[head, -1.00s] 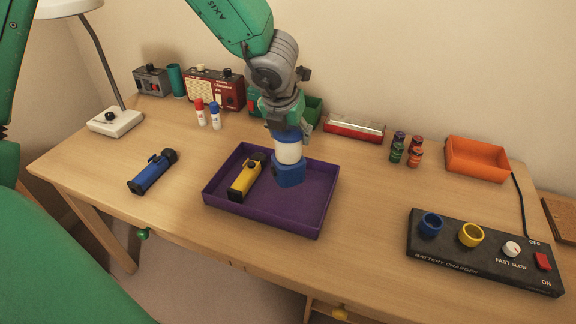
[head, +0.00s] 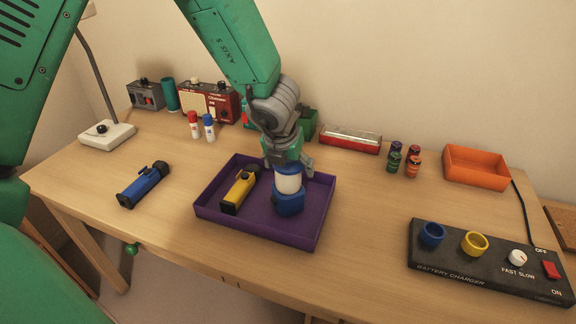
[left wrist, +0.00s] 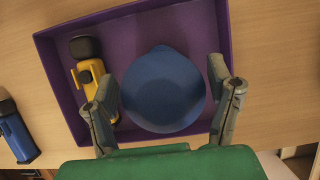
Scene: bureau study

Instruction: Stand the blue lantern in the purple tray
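The blue lantern (head: 288,203), with a blue base, white middle and blue top, stands upright in the right part of the purple tray (head: 316,222). Its round blue top (left wrist: 163,90) fills the middle of the left wrist view. My left gripper (head: 288,170) is over the lantern, its fingers spread on either side of the top. In the left wrist view the fingers show small gaps to the lantern, so the gripper looks open. A yellow flashlight (head: 240,190) lies in the tray's left part, beside the lantern. My right gripper is not in view.
A blue flashlight (head: 144,186) lies left of the tray. A battery charger (head: 480,262) is at the right, an orange tray (head: 476,168) behind it. Small batteries (head: 403,160), glue sticks (head: 201,127) and a red radio (head: 208,103) stand along the back.

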